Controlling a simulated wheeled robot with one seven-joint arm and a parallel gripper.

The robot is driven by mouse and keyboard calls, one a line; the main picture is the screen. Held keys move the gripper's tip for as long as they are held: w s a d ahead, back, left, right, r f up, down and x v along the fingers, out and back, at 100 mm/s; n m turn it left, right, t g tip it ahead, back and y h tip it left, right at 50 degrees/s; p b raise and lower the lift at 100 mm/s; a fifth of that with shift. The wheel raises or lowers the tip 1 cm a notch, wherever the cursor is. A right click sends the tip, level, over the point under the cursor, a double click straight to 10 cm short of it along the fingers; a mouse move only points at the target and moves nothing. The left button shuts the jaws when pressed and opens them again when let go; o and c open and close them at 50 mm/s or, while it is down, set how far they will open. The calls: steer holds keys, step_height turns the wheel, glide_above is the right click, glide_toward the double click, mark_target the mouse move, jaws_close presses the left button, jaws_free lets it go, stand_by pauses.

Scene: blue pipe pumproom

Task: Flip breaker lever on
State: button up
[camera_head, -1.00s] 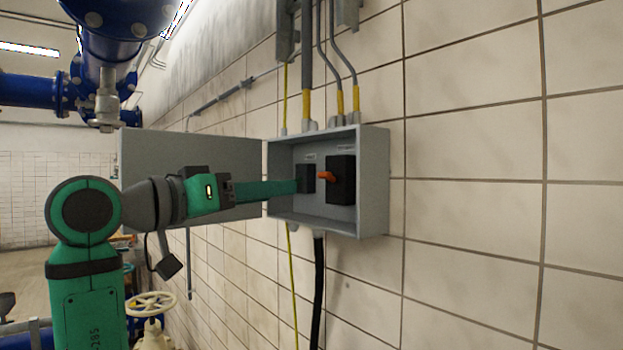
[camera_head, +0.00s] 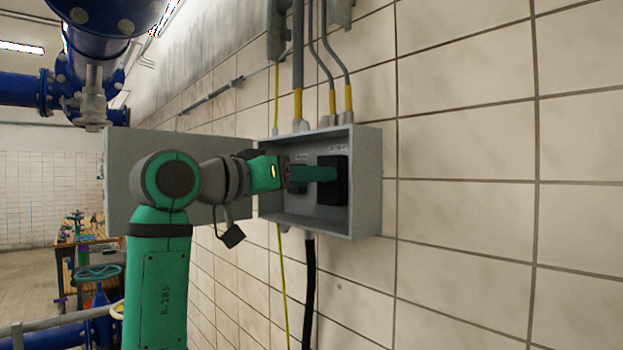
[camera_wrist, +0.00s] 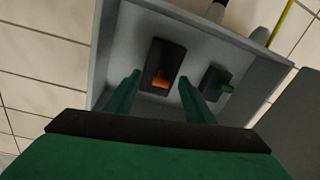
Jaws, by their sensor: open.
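A grey breaker box (camera_head: 365,190) is fixed to the tiled wall with its door (camera_head: 120,178) swung open to the left. Inside are two black breakers. The right-hand one (camera_head: 341,168) bears an orange lever, which my gripper hides in the head view. In the wrist view the orange lever (camera_wrist: 161,83) sits on its black breaker (camera_wrist: 160,56), and a second breaker (camera_wrist: 214,82) with a green lever (camera_wrist: 227,88) is beside it. My gripper (camera_head: 334,174) reaches into the box. In the wrist view my gripper (camera_wrist: 160,88) is open, its fingers on either side of the orange lever; contact cannot be told.
Grey conduits with yellow bands (camera_head: 298,100) enter the box top, and a black cable (camera_head: 309,290) leaves below. Blue pipes (camera_head: 110,40) hang at upper left. The tiled wall to the right is clear.

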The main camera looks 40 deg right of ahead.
steer(key=shift+w+d, duration=0.15)
steer(key=shift+d, duration=0.05)
steer(key=c, duration=1)
steer(key=shift+d+r+y, duration=0.1)
steer(key=shift+r+y, duration=0.2)
steer(key=shift+y, duration=0.4)
steer(key=o, duration=1)
